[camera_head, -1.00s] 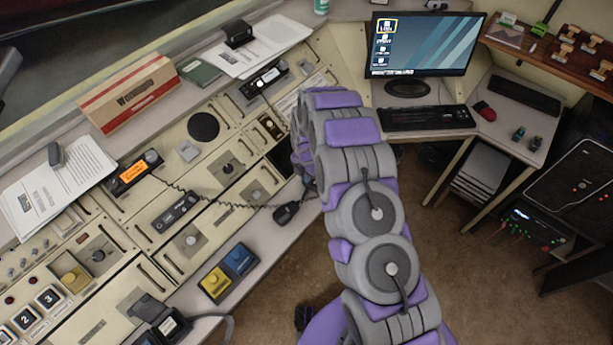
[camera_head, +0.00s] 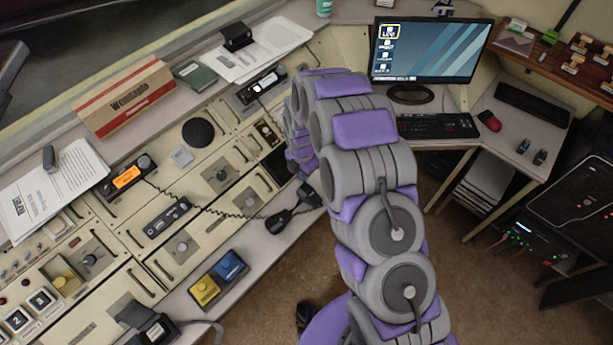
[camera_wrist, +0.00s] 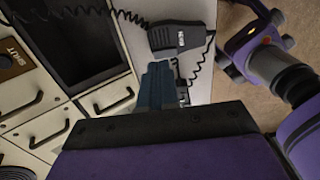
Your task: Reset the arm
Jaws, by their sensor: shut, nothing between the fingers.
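My gripper (camera_wrist: 160,70) shows in the wrist view as dark blue fingers close together, shut and empty. They point toward a black handset (camera_wrist: 178,38) with a coiled cord, lying on the console's pale edge. Whether the fingertips touch it I cannot tell. In the head view my purple and grey arm is raised and bent, reaching over the console (camera_head: 222,262). The black handset (camera_head: 280,221) lies on the console edge just left of the arm.
A monitor (camera_head: 432,55) and keyboard (camera_head: 438,126) stand on the desk beyond the arm. A yellow and blue button box (camera_head: 218,279) sits on the console's front edge. A red and tan box (camera_head: 125,97) lies at the back left. Carpeted floor is open right of the arm.

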